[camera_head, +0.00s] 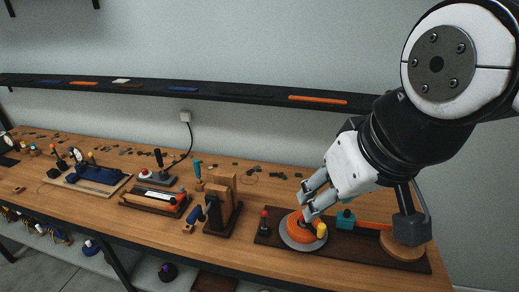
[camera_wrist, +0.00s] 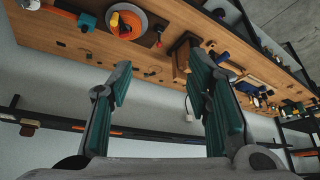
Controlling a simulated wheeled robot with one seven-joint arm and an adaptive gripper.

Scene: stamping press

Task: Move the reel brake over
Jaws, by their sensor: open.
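A reel unit stands on a dark baseboard (camera_head: 262,238) at the front right of the bench. It has an orange reel (camera_head: 296,231) on a grey disc, with a yellow knob (camera_head: 321,230) at its right edge. A teal block (camera_head: 345,219) with an orange bar (camera_head: 374,225) is beside it, and a red-topped peg (camera_head: 264,222) stands to the left. I cannot tell for sure which part is the brake. My gripper (camera_head: 306,202) is open and empty, above the reel and partly in front of it. The reel (camera_wrist: 128,24) also shows between the fingers (camera_wrist: 162,78), beyond them.
A wooden disc (camera_head: 404,251) with a dark block (camera_head: 410,228) is at the board's right end. An upright wooden fixture (camera_head: 222,203) stands to the left, with more devices beyond. A dark shelf (camera_head: 230,94) runs along the wall behind. Small dark parts lie at the bench's back.

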